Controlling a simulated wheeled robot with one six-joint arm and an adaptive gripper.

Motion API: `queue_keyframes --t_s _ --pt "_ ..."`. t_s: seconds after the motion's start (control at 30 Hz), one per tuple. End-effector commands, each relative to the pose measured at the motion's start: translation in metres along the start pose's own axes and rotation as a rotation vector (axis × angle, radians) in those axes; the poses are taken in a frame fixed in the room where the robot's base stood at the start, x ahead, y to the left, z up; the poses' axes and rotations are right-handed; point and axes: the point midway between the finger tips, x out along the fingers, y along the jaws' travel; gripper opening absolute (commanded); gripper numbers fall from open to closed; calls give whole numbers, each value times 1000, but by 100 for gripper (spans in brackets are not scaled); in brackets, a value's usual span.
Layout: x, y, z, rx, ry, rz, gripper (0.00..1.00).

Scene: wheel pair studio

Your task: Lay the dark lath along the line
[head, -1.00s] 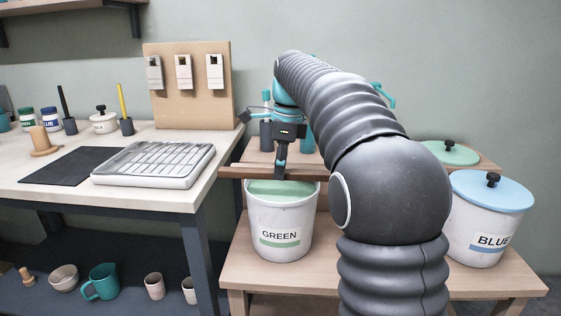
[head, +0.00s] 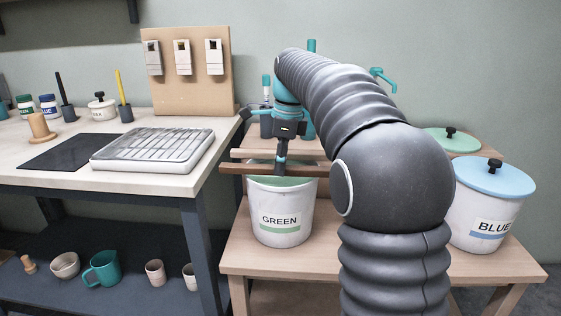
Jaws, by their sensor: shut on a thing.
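The dark lath (head: 302,171) is a thin brown bar. It lies level across the picture in front of the upper part of the green-labelled bucket (head: 281,232), reaching past it on both sides. My gripper (head: 281,164) points down and is shut on the lath near its middle. I cannot tell whether the lath touches the bucket or hangs clear of it. I cannot make out a line in this view. My arm hides the area right of the lath.
A blue-lidded bucket (head: 490,215) and a green lid (head: 450,140) stand right of my arm. The worktable (head: 160,185) at left holds a white ribbed tray (head: 152,163) and a dark mat (head: 65,152). Mugs and bowls sit on the shelf below.

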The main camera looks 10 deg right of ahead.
Motion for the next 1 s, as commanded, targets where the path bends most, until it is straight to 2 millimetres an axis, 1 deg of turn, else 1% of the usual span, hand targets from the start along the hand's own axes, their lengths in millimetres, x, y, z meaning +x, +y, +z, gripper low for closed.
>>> queue_keyframes --t_s 0.03,0.27,0.73,0.77,0.8,0.87,0.9,1.0 --pt "-2 0 0 0 0 0 0" --pt "1 0 0 0 0 0 0" --pt "12 0 -2 0 0 0 0" --pt "12 0 -2 0 0 0 29" --pt "12 0 -2 0 0 0 39" --pt "12 0 -2 0 0 0 54" --pt "12 0 -2 0 0 0 56" --pt "12 0 -2 0 0 0 56"
